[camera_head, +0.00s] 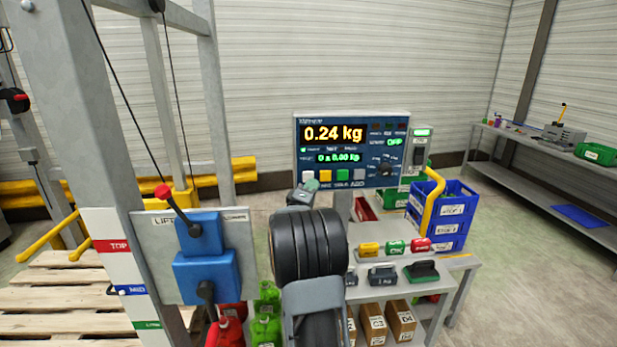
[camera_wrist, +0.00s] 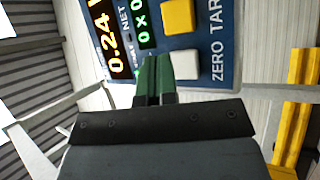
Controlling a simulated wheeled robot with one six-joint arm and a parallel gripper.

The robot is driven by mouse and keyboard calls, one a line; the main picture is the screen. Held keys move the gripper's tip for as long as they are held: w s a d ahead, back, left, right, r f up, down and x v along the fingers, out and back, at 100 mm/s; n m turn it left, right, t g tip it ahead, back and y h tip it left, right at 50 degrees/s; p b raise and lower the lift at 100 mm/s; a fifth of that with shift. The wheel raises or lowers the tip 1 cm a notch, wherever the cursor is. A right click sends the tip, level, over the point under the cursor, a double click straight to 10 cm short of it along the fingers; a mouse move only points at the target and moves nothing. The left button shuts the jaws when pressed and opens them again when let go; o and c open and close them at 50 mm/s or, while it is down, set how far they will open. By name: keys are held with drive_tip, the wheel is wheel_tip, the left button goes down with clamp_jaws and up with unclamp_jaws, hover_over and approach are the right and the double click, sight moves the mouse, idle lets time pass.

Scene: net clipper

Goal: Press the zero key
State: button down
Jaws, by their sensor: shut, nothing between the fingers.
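The scale's blue panel (camera_head: 351,150) faces me and its display reads 0.24 kg. The zero key is the white square key (camera_head: 308,175) at the left end of the key row. In the wrist view the white key (camera_wrist: 186,64) lies beside the printed word ZERO, with the yellow key (camera_wrist: 179,17) above it. My gripper (camera_head: 312,185) is in front of the panel's lower left, close to the white key. In the wrist view my gripper's green fingers (camera_wrist: 154,68) are together and empty, just left of the white key. I cannot tell whether they touch the panel.
A blue lift control box (camera_head: 205,262) with a red-knobbed lever stands at left on a grey post. A bench with small yellow, green (camera_head: 395,247) and red blocks is below the panel. Blue crates (camera_head: 452,215) and a yellow curved bar (camera_head: 432,205) are at right.

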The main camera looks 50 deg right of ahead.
drive_tip(key=shift+w+d, duration=0.6)
drive_tip(key=shift+w, duration=0.1)
drive_tip(key=shift+w, duration=0.1)
idle(1.7)
drive_tip(key=shift+w+d, duration=0.2)
drive_tip(key=shift+d, duration=0.05)
drive_tip(key=shift+w+d, duration=0.25)
drive_tip(key=shift+w, duration=0.05)
idle(0.9)
drive_tip(key=shift+s+a, duration=0.1)
drive_tip(key=shift+s, duration=0.05)
drive_tip(key=shift+s+a+b, duration=0.35)
drive_tip(key=shift+s+a, duration=0.05)
drive_tip(key=shift+s, duration=0.1)
drive_tip(key=shift+a, duration=0.1)
idle(0.3)
drive_tip(key=shift+s+a+b, duration=0.4)
drive_tip(key=shift+s+a, duration=0.4)
drive_tip(key=shift+s, duration=0.15)
drive_tip(key=shift+s+a+b, duration=0.35)
drive_tip(key=shift+s+a, duration=0.4)
drive_tip(key=shift+s, duration=0.2)
